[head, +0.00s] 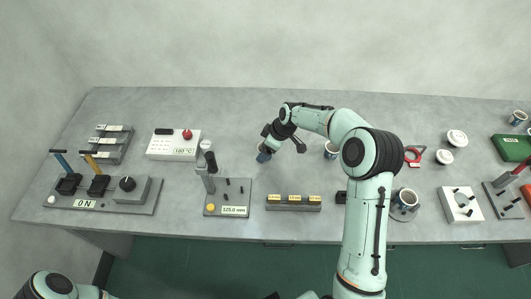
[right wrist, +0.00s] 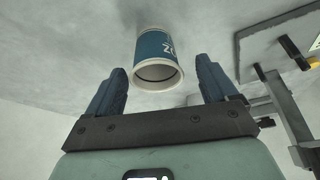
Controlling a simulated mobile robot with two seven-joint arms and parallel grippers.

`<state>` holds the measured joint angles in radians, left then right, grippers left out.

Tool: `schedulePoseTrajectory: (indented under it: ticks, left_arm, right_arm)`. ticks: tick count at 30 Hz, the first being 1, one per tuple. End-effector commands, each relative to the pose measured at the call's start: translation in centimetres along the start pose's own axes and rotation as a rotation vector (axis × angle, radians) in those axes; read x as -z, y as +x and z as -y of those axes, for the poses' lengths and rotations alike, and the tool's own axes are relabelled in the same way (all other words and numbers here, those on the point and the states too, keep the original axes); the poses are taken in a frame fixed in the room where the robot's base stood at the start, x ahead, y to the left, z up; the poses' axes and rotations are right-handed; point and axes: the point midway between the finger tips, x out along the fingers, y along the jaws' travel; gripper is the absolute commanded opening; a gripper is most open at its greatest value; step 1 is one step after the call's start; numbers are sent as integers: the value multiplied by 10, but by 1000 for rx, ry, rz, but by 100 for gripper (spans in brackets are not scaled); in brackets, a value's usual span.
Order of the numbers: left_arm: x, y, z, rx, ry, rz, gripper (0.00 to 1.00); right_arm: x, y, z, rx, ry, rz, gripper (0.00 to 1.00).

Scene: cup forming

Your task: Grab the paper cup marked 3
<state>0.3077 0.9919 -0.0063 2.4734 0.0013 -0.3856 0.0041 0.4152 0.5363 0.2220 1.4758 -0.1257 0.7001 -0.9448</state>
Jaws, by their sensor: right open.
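My right gripper (head: 273,145) is open above the middle of the table, pointing down and to the left. A blue paper cup with a white rim (head: 263,157) is just beyond its fingers. In the right wrist view the cup (right wrist: 157,47) shows its open mouth towards me, between and slightly ahead of the two separated fingertips (right wrist: 162,80). White lettering shows on its side, but I cannot read a number. Another blue-and-white cup (head: 330,152) stands to the right, partly hidden by my right arm. My left gripper is out of view; only part of that arm shows at bottom left.
A grey device with a 125.0 mm display (head: 235,210) and a block with yellow labels (head: 293,206) stand in front. A 180 °C control box (head: 173,150) is to the left. Bare table lies behind the gripper.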

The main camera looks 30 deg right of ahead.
Motion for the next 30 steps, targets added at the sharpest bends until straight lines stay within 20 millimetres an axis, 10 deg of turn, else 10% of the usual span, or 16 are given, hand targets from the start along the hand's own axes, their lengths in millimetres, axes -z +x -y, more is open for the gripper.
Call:
schedulePoseTrajectory:
  ticks: [14, 20, 30]
  left_arm:
    - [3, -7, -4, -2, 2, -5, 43]
    - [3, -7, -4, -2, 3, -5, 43]
    - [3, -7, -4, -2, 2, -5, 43]
  right_arm:
    - [2, 31, -2, 0, 0, -1, 86]
    - [2, 31, -2, 0, 0, -1, 32]
    - [4, 27, -2, -2, -1, -2, 32]
